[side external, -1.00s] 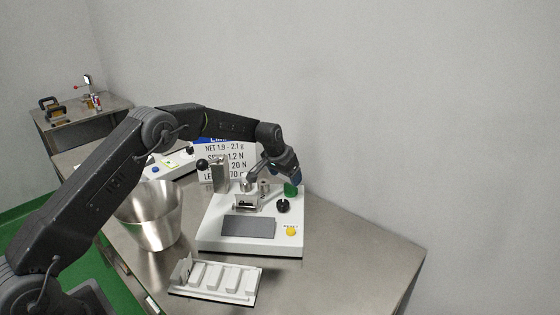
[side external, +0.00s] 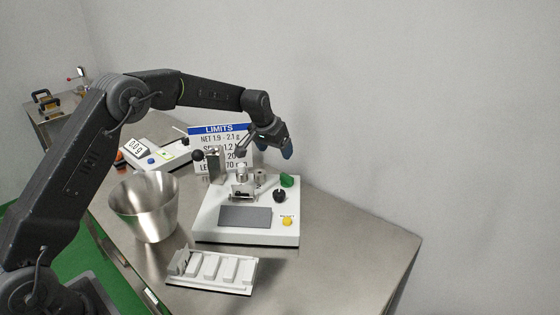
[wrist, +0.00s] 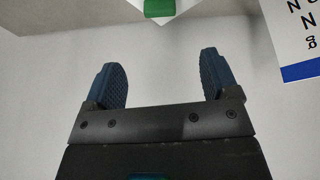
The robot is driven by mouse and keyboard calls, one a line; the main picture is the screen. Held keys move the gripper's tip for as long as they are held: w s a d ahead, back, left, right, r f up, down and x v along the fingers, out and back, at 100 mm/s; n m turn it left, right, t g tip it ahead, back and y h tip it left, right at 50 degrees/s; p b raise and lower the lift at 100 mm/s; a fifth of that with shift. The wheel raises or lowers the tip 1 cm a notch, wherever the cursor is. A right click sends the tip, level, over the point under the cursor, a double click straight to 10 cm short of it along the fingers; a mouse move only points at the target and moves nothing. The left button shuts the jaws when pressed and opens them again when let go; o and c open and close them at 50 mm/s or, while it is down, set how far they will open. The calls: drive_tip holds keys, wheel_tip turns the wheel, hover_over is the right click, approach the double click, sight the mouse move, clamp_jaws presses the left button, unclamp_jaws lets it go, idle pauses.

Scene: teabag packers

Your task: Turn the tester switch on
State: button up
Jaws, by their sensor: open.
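The tester (side external: 208,228) is a white box on the steel table, with a dark, blank-looking panel (side external: 245,216), a black round knob (side external: 279,196) and a yellow button (side external: 287,221). A green part (side external: 287,180) sits at its back right corner; it also shows at the top edge of the wrist view (wrist: 160,8). I cannot tell which control is the switch or its setting. My gripper (side external: 287,150) is above and behind the green part, apart from it. In the wrist view its blue fingers (wrist: 167,80) are spread with nothing between them.
A LIMITS sign (side external: 217,130) stands behind the tester, close to my gripper. A metal bucket (side external: 145,210) is on the left. A white slotted tray (side external: 213,270) lies in front. A scale-like device (side external: 155,153) is at back left. The table's right side (side external: 360,245) is clear.

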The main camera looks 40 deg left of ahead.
sight(286, 176)
drive_tip(key=w+f+n, duration=0.1)
drive_tip(key=f+n, duration=0.3)
drive_tip(key=n, duration=0.7)
drive_tip(key=w+f+n, duration=0.2)
drive_tip(key=f+n, duration=0.2)
drive_tip(key=n, duration=0.8)
drive_tip(key=w+f+n, duration=0.2)
drive_tip(key=f+n, duration=0.2)
drive_tip(key=n, duration=0.7)
drive_tip(key=shift+w+d+f+n, duration=0.1)
drive_tip(key=shift+w+f+n, duration=0.1)
drive_tip(key=shift+f+n, duration=0.2)
drive_tip(key=shift+c, duration=0.2)
drive_tip(key=c, duration=0.9)
